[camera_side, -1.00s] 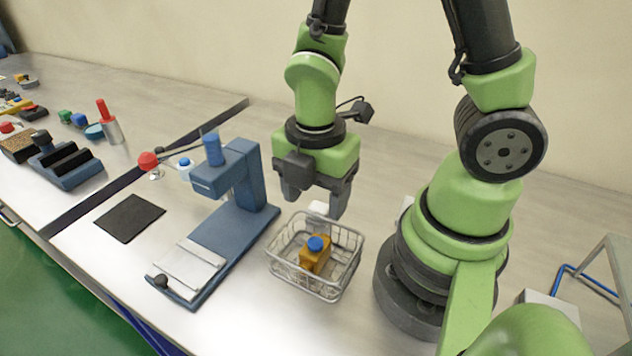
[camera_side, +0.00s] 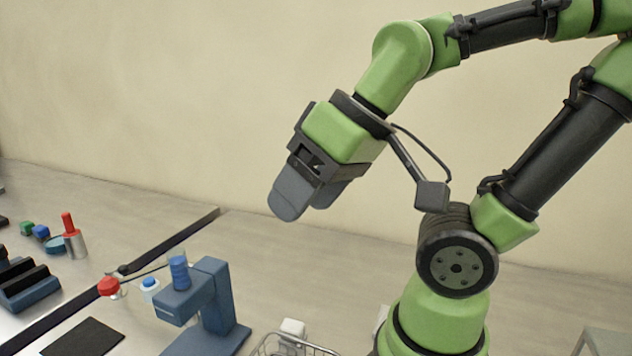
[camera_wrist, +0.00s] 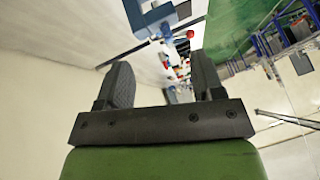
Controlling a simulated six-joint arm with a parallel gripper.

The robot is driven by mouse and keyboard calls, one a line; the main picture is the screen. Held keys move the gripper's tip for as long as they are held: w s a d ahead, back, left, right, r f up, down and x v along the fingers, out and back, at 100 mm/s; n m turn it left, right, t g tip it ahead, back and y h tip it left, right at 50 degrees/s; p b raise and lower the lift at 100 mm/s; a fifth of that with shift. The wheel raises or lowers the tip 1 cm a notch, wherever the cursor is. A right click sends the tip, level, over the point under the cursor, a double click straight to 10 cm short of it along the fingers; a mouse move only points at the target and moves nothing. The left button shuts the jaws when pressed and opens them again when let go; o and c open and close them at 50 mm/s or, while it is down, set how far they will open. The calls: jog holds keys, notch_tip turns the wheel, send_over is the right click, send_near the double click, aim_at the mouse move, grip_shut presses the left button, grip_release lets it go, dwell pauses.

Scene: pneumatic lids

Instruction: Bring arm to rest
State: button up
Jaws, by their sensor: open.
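My gripper (camera_side: 308,196) hangs in the air well above the table, in front of the pale wall. It is tilted, with its fingers pointing down and to the left. In the wrist view my gripper (camera_wrist: 160,85) shows its two dark fingers spread apart with nothing between them. In the side view the near finger covers most of the far one. My arm is raised and folded back toward its base at the right.
A blue press (camera_side: 212,300) stands below. The wire basket (camera_side: 272,346) is cut off at the bottom edge, with a white piece (camera_side: 292,328) by it. A red button (camera_side: 109,286), a black mat (camera_side: 85,338) and a red-topped cylinder (camera_side: 73,240) are at left. Air around my gripper is clear.

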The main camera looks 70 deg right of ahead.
jog(key=shift+s+r+m+t, duration=0.4)
jog(key=shift+s+r+m, duration=0.2)
jog(key=shift+m, duration=0.5)
dwell(0.4)
